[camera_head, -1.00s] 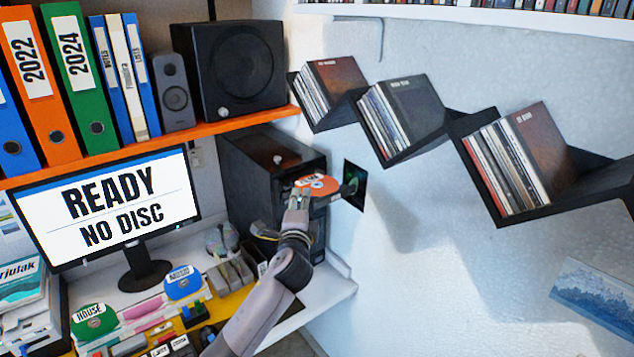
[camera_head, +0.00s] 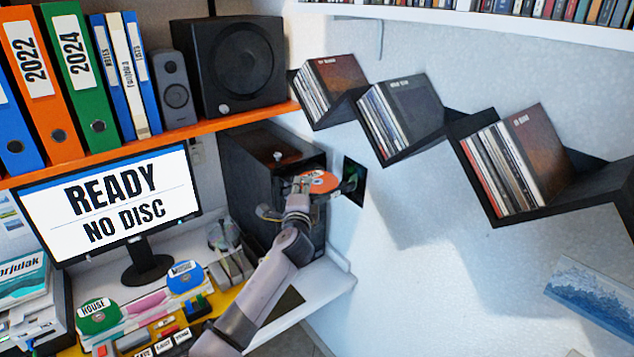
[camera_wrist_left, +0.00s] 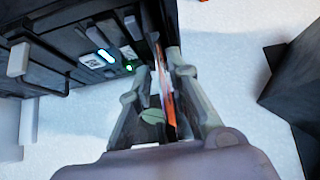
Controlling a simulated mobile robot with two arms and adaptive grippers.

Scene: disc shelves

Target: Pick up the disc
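An orange disc (camera_head: 322,183) with a white and dark label sticks out at the front of the black computer tower (camera_head: 262,165). My left gripper (camera_head: 299,184) is at the disc's near left edge and covers part of it. In the left wrist view the disc (camera_wrist_left: 168,104) shows edge-on as a thin orange strip. It lies between the two spread fingers of my left gripper (camera_wrist_left: 158,72), with a gap visible on its left side. The monitor (camera_head: 118,207) reads READY, NO DISC. My right gripper is not in view.
Green and blue discs labelled HOUSE (camera_head: 98,317) and MUSIC (camera_head: 185,280) stand on the desk. A dark zigzag shelf (camera_head: 590,190) with record sleeves hangs on the right wall. A black speaker (camera_head: 240,65) and binders stand on the orange shelf (camera_head: 210,128).

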